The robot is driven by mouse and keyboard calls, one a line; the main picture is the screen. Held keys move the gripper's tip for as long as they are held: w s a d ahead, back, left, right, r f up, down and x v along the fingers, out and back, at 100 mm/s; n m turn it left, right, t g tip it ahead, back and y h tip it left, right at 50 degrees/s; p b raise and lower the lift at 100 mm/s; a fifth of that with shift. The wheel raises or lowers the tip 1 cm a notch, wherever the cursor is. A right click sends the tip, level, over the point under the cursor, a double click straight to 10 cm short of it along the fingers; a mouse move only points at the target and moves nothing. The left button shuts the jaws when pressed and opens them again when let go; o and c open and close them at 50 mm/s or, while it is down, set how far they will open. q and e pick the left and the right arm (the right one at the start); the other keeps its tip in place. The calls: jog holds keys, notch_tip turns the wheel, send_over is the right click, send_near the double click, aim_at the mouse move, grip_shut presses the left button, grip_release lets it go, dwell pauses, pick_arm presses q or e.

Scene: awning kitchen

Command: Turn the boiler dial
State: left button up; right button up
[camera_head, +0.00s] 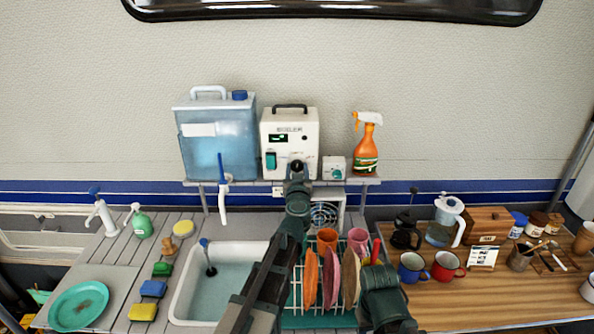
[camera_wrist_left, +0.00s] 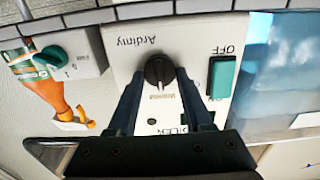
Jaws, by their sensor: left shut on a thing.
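The white boiler (camera_head: 290,125) stands on the shelf above the sink, with a green switch (camera_head: 270,160) on its front. My left arm reaches up to it, and my left gripper (camera_head: 297,167) is at the lower front of the boiler, covering most of the dial there. The left wrist view shows the boiler face (camera_wrist_left: 195,45) upside down. Its round black dial (camera_wrist_left: 158,70) sits between the fingertips of my left gripper (camera_wrist_left: 158,78), which is shut on it. A dark part of my right arm shows low in the head view; its jaws cannot be made out.
A blue water tank (camera_head: 218,140) stands left of the boiler. A small white box with a green knob (camera_head: 335,168) and an orange spray bottle (camera_head: 367,143) stand right of it. A dish rack (camera_head: 290,318) with plates and cups is below, beside the sink (camera_head: 190,295).

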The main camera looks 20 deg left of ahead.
pick_arm(q)
grip_shut()
jog(key=n, duration=0.5)
jog(key=shift+a+n, duration=0.1)
jog(key=shift+n, duration=0.3)
jog(key=n, duration=0.5)
jog(key=shift+f+n, duration=0.1)
jog(key=shift+n, duration=0.6)
jog(key=o, duration=1.2)
grip_release()
jog(key=shift+a, duration=0.1)
jog(key=shift+s, duration=0.1)
